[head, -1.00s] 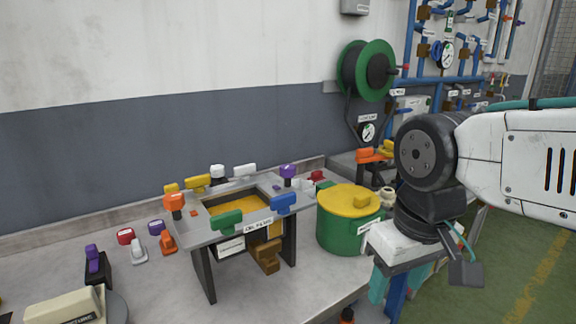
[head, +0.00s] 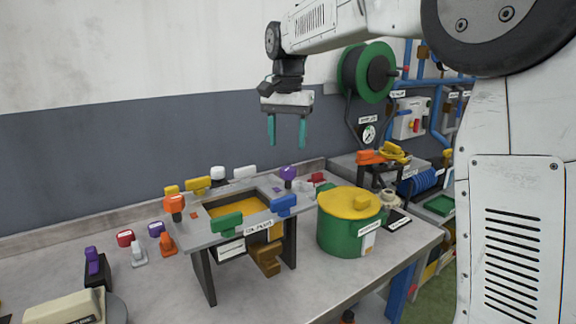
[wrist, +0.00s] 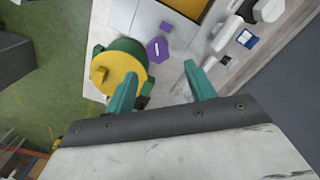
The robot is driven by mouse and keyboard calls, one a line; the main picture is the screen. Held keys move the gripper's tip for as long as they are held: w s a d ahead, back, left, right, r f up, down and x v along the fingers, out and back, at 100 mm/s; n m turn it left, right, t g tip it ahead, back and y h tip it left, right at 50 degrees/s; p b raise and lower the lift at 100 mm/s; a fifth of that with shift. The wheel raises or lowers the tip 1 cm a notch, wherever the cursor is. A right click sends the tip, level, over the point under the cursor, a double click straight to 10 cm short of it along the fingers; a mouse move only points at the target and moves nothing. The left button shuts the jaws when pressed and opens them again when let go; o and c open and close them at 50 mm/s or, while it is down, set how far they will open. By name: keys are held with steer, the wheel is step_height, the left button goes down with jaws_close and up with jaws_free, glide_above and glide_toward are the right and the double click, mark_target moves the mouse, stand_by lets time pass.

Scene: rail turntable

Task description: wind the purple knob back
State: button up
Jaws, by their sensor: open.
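A purple knob (head: 288,173) stands on the back right corner of a grey raised frame. In the wrist view a purple hexagonal top with a pale line (wrist: 157,49) shows beyond my fingertips; it appears to be this knob. My gripper (head: 287,143) is open and empty, fingers pointing down, well above the knob in the head view, with a clear gap. The teal fingers also show in the wrist view (wrist: 158,75). Other purple pieces are a low round one (head: 156,229) and one on a black block (head: 92,262), both left of the frame.
The grey frame (head: 193,236) carries orange, yellow, green, blue and white handles around a yellow-floored opening. A green pot with a yellow lid (head: 345,235) stands close to its right. A green reel (head: 368,72) is behind. The air around my gripper is free.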

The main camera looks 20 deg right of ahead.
mark_target(288, 168)
steer(key=shift+s+r+m, duration=0.2)
steer(key=shift+r+m, duration=0.1)
steer(key=shift+r, duration=0.05)
steer(key=shift+f, duration=0.25)
step_height(288, 168, down, 7)
steer(key=shift+f, duration=0.2)
steer(key=c, duration=1)
